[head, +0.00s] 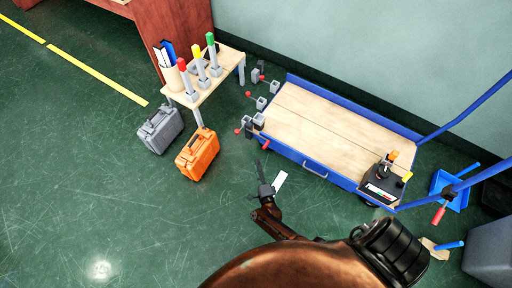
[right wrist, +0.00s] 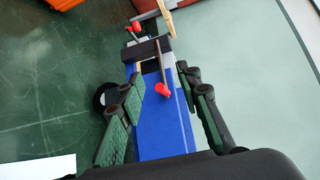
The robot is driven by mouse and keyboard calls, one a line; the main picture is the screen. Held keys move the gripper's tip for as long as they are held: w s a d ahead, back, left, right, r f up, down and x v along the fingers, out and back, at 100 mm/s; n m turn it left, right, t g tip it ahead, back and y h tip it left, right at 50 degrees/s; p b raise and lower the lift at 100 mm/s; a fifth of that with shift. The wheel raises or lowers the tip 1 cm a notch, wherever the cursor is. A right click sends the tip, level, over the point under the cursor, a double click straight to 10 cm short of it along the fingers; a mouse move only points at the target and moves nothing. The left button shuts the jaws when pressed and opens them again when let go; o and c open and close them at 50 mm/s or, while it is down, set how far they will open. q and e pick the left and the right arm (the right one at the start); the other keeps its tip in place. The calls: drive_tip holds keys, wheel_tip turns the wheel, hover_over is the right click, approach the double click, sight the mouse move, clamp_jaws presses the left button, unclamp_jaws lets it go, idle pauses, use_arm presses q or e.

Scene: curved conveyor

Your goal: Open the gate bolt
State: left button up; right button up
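Several bolts with grey blocks and red knobs sit at the left end of the blue-framed cart (head: 325,165); one is the near bolt (head: 258,121). I cannot tell which is the gate bolt. My right gripper (head: 261,170) is below the near bolts, apart from them in the head view. In the right wrist view the right gripper (right wrist: 160,75) has its fingers spread, with the blue cart side behind them. A red knob (right wrist: 162,89) on a thin rod shows between the fingers, beside a dark bracket (right wrist: 148,48). Contact is not visible. My left gripper is out of view.
A small table (head: 215,85) with red, yellow and green-topped posts stands behind. Grey (head: 160,130) and orange (head: 197,153) cases are on the floor. A white strip (head: 280,181) lies beside the right gripper. The floor at left is clear.

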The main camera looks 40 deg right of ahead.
sight(264, 148)
use_arm(q)
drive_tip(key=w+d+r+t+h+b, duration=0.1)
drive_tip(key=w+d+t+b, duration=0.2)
drive_tip(key=b, duration=1.1)
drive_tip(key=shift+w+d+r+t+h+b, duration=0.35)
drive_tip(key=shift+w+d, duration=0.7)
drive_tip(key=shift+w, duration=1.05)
use_arm(e)
drive_tip(key=shift+w+d+f+m+g+h, duration=0.6)
drive_tip(key=shift+w+d+m+g+h, duration=1)
drive_tip(key=shift+m, duration=2.4)
drive_tip(key=shift+w+d+f+m+g+h, duration=0.6)
drive_tip(key=shift+w+d+m+g+h, duration=1)
drive_tip(key=shift+m, duration=2.4)
drive_tip(key=shift+w+d+f+m+g+h, duration=0.6)
drive_tip(key=shift+w+d+m+g+h, duration=1)
drive_tip(key=shift+m, duration=2.4)
drive_tip(key=shift+s+d+t+h, duration=0.4)
drive_tip(key=shift+c, duration=0.7)
clamp_jaws()
